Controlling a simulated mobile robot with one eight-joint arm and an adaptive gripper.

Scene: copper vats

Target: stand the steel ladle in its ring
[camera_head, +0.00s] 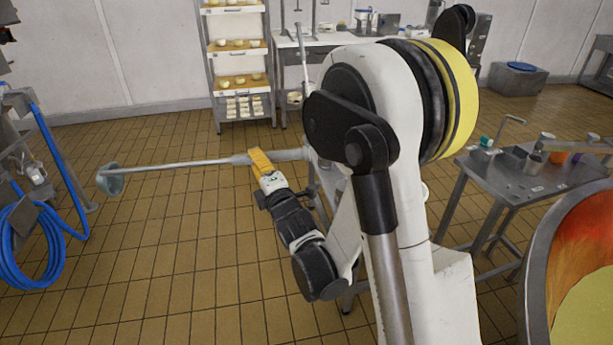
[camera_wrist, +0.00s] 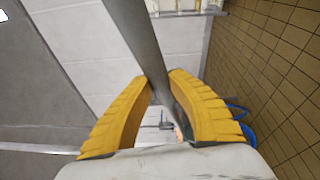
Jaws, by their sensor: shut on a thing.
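The steel ladle (camera_head: 190,164) is held almost level in the head view, its long thin handle running left to right. Its grey-green bowl is at the far left end, over open floor. My gripper (camera_head: 262,162), with yellow fingers, is shut on the handle near its thicker right end. In the wrist view the ladle's handle (camera_wrist: 137,40) runs slantwise down between the yellow fingers of my gripper (camera_wrist: 160,88). I cannot make out the ring in either view.
A steel table (camera_head: 520,180) with small items stands at right, beside a copper vat (camera_head: 535,270). A shelf rack (camera_head: 237,60) and a worktable (camera_head: 315,40) stand at the back wall. A coiled blue hose (camera_head: 30,245) hangs at left. The tiled floor at left centre is clear.

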